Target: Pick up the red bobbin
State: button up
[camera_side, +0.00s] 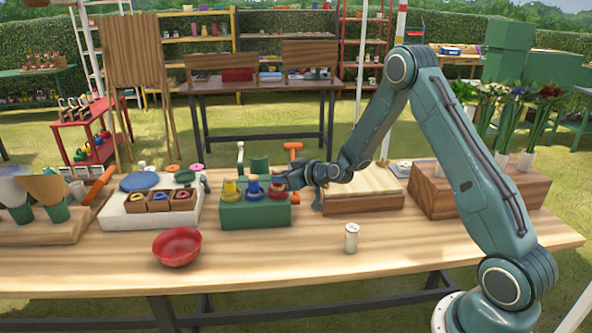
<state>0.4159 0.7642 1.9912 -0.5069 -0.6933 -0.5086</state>
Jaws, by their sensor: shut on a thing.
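The red bobbin (277,192) is at the right end of a row on a green block (255,214). A blue bobbin (253,188) and a yellow bobbin (230,189) stand to its left on the same block. My gripper (284,183) reaches in from the right and is shut on the red bobbin at the block's right end. The fingers partly hide the bobbin's top. I cannot tell whether the bobbin is clear of the block.
A white tray (124,220) with small wooden boxes stands left of the block. A red bowl (177,247) and a small white shaker (351,238) stand in front. A wooden box (362,204) is close on the right. The table's front middle is clear.

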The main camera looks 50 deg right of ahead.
notch_tip(320, 180, up, 18)
dwell(0.6)
jog(key=shift+a, duration=0.1)
dwell(0.4)
